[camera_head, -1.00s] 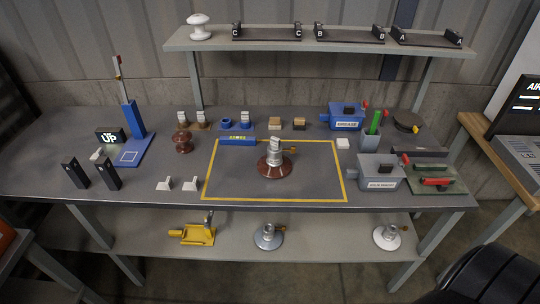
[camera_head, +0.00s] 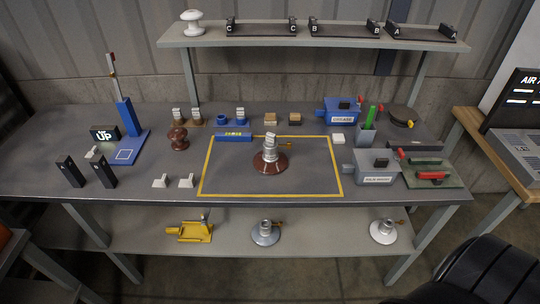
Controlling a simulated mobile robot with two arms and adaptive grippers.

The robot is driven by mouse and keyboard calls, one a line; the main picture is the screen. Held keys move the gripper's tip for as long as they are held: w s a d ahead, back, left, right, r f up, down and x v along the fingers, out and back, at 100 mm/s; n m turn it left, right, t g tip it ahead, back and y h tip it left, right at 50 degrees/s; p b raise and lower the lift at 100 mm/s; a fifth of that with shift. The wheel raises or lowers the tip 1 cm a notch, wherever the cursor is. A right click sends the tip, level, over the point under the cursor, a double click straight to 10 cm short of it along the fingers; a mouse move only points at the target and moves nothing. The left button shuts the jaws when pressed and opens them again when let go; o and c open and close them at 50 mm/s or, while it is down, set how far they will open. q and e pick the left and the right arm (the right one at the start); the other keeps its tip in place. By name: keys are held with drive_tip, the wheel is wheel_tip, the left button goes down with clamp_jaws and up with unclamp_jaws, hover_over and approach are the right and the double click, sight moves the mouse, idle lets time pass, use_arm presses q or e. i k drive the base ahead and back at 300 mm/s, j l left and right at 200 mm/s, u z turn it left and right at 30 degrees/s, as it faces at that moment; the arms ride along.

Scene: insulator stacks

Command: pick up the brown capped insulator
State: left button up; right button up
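A brown insulator with a grey metal cap (camera_head: 267,165) stands upright on the grey workbench (camera_head: 330,178), inside a yellow outlined rectangle (camera_head: 213,177). Its wide brown disc is at the bottom, and the cap and stem rise above it. A small brass-coloured piece sticks out at its right side. A second, smaller brown insulator (camera_head: 178,139) without a visible metal cap stands to the left, outside the rectangle.
A grey-blue capped insulator (camera_head: 265,236) and a white one (camera_head: 383,234) stand on the lower shelf, beside a yellow tool (camera_head: 190,232). A white insulator (camera_head: 192,22) is on the upper shelf. A grey box (camera_head: 377,167) stands right of the rectangle. The rectangle is otherwise mostly clear.

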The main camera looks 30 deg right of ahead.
sight(271, 160)
drive_tip(key=i+l+z, duration=0.15)
drive_tip(key=i+z, duration=0.2)
drive_tip(key=i+l+z, duration=0.1)
drive_tip(key=i+z, duration=0.55)
drive_tip(key=k, duration=0.25)
drive_tip(key=i, duration=0.2)
